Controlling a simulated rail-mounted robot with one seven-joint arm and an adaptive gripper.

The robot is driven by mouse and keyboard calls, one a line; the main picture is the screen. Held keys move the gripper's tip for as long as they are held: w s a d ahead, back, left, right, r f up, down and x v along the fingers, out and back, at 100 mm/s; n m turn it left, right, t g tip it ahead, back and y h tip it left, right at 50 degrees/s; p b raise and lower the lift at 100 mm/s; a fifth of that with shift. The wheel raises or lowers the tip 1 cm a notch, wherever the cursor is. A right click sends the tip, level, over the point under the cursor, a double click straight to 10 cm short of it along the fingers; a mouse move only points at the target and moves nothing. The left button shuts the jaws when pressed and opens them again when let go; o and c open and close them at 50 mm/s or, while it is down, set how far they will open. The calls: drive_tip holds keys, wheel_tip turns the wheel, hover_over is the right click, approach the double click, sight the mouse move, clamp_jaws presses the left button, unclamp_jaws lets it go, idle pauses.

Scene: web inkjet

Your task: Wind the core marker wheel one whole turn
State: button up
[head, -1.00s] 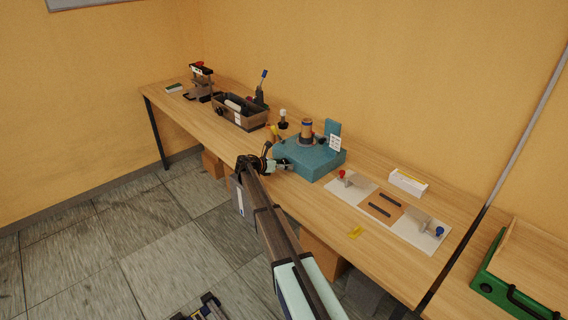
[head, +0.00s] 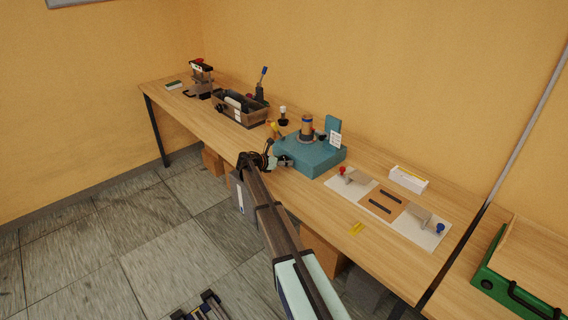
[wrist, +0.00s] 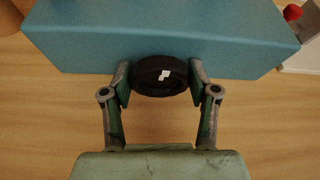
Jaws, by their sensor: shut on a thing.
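The core marker (head: 309,158) is a teal block on the bench with a copper-coloured core (head: 307,127) standing on it and an upright teal plate (head: 333,130) behind. Its wheel (wrist: 150,86) is a black round knob on the block's front side, with a small white mark near its middle in the wrist view. My gripper (wrist: 160,84) is shut on the wheel, one finger touching each side. In the head view my gripper (head: 284,162) is at the block's left front, and the wheel cannot be made out there.
A white board with a red knob (head: 342,170) and a blue knob (head: 440,228) lies right of the block. A tool tray (head: 240,113) stands left. A green-sided box (head: 500,280) is far right.

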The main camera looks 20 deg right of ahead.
drive_tip(key=m+t+b, duration=0.1)
drive_tip(key=b, duration=0.2)
drive_tip(key=m+t+b, duration=0.1)
drive_tip(key=m+b, duration=0.1)
drive_tip(key=b, duration=0.2)
drive_tip(key=shift+s+f+y, duration=0.2)
drive_tip(key=shift+f+y, duration=0.1)
drive_tip(key=m+b, duration=0.1)
drive_tip(key=t+b, duration=0.1)
drive_tip(key=b, duration=0.1)
drive_tip(key=shift+d+r+m, duration=0.1)
drive_tip(key=shift+r+m, duration=0.1)
drive_tip(key=shift+m, duration=0.2)
drive_tip(key=shift+w+r, duration=0.1)
drive_tip(key=o, duration=1.2)
drive_tip(key=shift+c, duration=0.2)
drive_tip(key=v, duration=1.2)
drive_tip(key=shift+d, duration=0.15)
